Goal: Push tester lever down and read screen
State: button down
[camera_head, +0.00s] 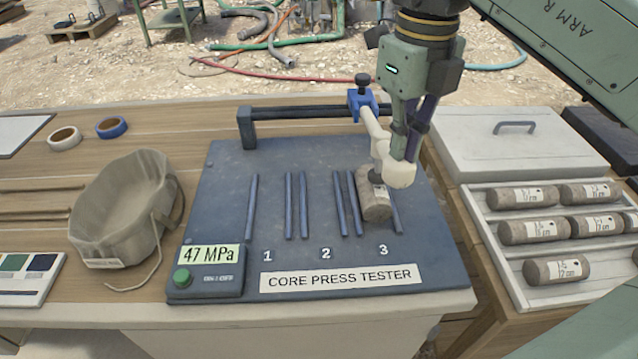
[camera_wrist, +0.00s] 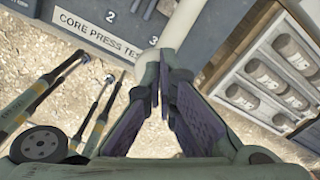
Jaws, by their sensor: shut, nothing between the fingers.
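The core press tester (camera_head: 225,210) is a dark blue plate with slots marked 1, 2 and 3. Its lit screen (camera_head: 209,257) reads "47 MPa", above a green button (camera_head: 181,278). A brown core (camera_head: 373,198) lies in slot 3. The cream lever (camera_head: 376,135) runs from a blue clamp on the rear rail down over that core, its head low at the core's upper right. My gripper (camera_head: 402,155) is shut and empty, at the lever's head; whether it touches is unclear. In the wrist view my fingertips (camera_wrist: 165,95) meet at the cream lever (camera_wrist: 185,32).
A tray (camera_head: 508,270) with several labelled cores stands at the right, below a grey lidded case (camera_head: 520,150). A canvas bag (camera_head: 125,210) and two tape rolls (camera_head: 65,138) are at the left. Slots 1 and 2 are empty.

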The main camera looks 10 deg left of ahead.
jog(key=r+p, duration=0.1)
jog(key=r, duration=0.1)
jog(key=r+p, duration=0.3)
jog(key=shift+w+r, duration=0.25)
jog(key=shift+r, duration=0.15)
jog(key=shift+w+a+r+p, duration=0.1)
jog(key=shift+r+p, duration=0.45)
jog(key=shift+r, duration=0.65)
